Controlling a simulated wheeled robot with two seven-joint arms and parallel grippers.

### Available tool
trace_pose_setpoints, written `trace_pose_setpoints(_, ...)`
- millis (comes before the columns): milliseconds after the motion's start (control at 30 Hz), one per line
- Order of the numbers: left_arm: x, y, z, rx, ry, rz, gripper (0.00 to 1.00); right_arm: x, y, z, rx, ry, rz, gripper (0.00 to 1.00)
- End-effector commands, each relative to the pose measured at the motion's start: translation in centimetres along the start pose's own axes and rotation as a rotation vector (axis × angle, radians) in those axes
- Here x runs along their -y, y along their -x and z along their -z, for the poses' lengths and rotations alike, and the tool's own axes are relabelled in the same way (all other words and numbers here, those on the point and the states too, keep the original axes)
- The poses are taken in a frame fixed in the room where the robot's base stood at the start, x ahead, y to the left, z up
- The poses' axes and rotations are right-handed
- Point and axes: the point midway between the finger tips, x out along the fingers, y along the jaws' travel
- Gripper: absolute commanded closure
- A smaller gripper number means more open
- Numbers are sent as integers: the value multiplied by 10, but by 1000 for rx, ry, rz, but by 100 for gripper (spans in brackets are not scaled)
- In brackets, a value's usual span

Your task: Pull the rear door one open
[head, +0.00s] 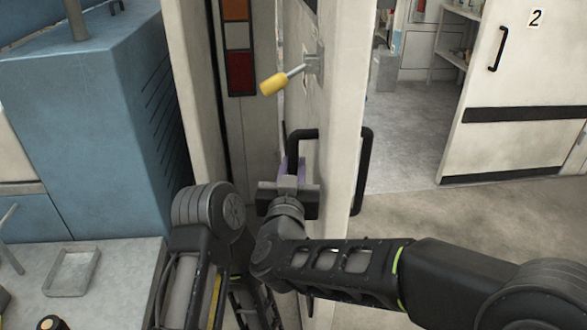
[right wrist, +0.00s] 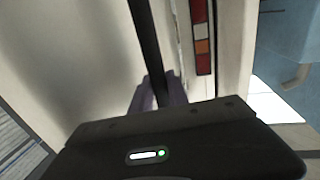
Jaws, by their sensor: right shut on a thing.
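The white rear door (head: 343,90) stands nearly edge-on to me in the middle of the head view, swung out from the body beside it. It has a black bar handle (head: 366,170) on each face. My right gripper (head: 292,168) is at the handle bar on the door's left face. In the right wrist view its purplish fingers (right wrist: 160,95) are shut around the black bar (right wrist: 147,45). The gripper's palm hides the lower part of the bar. My left gripper is not in view.
A yellow-tipped lever (head: 273,84) sticks out from the door above my gripper. A red and orange light strip (head: 240,70) is on the frame at left. A blue cabinet (head: 80,110) stands far left. Another door marked 2 (head: 515,80) stands at right, with open floor (head: 420,220) between.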

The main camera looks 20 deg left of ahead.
Motion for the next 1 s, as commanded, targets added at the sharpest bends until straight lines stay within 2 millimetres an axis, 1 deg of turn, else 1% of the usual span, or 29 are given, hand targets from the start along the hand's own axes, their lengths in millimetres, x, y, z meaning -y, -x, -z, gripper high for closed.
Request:
trace_pose_setpoints(33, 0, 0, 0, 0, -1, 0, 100, -1, -3, 7, -14, -2, -4, 100)
trace_pose_setpoints(467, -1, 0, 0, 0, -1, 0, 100, 0, -3, 8, -14, -4, -2, 100)
trace_pose_setpoints(500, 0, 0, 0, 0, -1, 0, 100, 0, -3, 8, -14, -4, -2, 77)
trace_pose_setpoints(700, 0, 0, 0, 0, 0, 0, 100, 1, -2, 5, -9, -3, -1, 61)
trace_pose_setpoints(733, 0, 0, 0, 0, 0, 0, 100, 1, -2, 4, -8, -3, 0, 59)
trace_pose_setpoints(1000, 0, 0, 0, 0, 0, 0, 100, 2, -2, 2, -4, -2, 2, 59)
